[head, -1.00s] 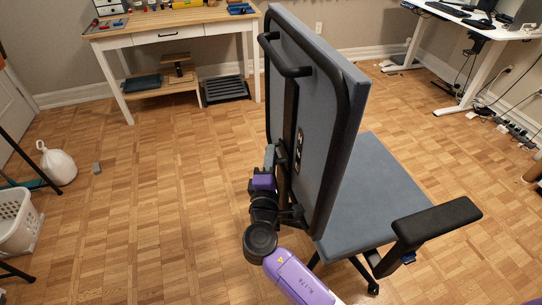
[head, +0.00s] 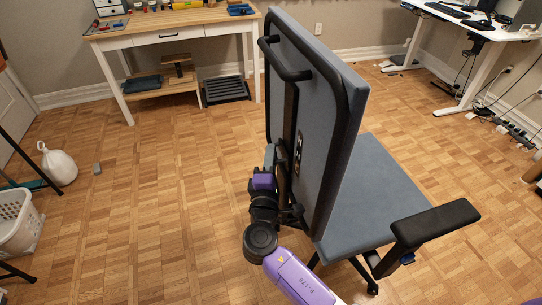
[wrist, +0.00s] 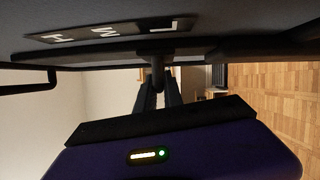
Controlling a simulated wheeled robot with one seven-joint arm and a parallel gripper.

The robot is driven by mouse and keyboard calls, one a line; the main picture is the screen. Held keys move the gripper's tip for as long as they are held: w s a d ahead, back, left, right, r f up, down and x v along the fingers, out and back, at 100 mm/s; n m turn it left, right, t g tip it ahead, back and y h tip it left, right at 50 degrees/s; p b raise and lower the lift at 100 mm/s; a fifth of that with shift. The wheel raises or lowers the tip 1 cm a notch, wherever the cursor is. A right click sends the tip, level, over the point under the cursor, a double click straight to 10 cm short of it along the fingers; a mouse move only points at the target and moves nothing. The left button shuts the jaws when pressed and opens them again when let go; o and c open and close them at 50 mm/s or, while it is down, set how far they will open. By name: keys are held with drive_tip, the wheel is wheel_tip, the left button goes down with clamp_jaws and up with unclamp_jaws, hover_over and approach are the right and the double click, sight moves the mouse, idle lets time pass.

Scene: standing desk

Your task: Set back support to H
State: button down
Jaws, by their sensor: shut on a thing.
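The grey office chair stands with the rear of its tall backrest (head: 325,130) towards me. A dark frame surrounds the backrest. A small label (head: 299,153) sits on its rear. In the wrist view this label plate (wrist: 82,36) carries the letters H, M and L, seen upside down, with H at left and L at right. My gripper (wrist: 158,88) is shut on a dark lever (wrist: 158,65) below the plate, near the L end. In the head view my gripper (head: 279,158) is at the backrest's rear left; its fingertips and the lever are hard to make out.
The chair's seat (head: 368,190) and black armrest (head: 435,222) extend to the right. A wooden workbench (head: 175,22) is at the back left and a white desk (head: 470,30) at the back right. A white basket (head: 18,225) stands at far left.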

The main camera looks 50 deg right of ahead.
wheel_tip(320, 180, up, 10)
drive_tip(key=p, duration=0.5)
drive_tip(key=shift+w+f+p, duration=0.1)
drive_tip(key=shift+f+p, duration=0.05)
drive_tip(key=shift+p, duration=0.2)
drive_tip(key=c, duration=1.5)
unclamp_jaws()
drive_tip(key=shift+a, duration=0.1)
drive_tip(key=shift+s+a+f, duration=0.1)
drive_tip(key=shift+s+a, duration=0.15)
drive_tip(key=v, duration=0.7)
drive_tip(key=shift+b, duration=0.4)
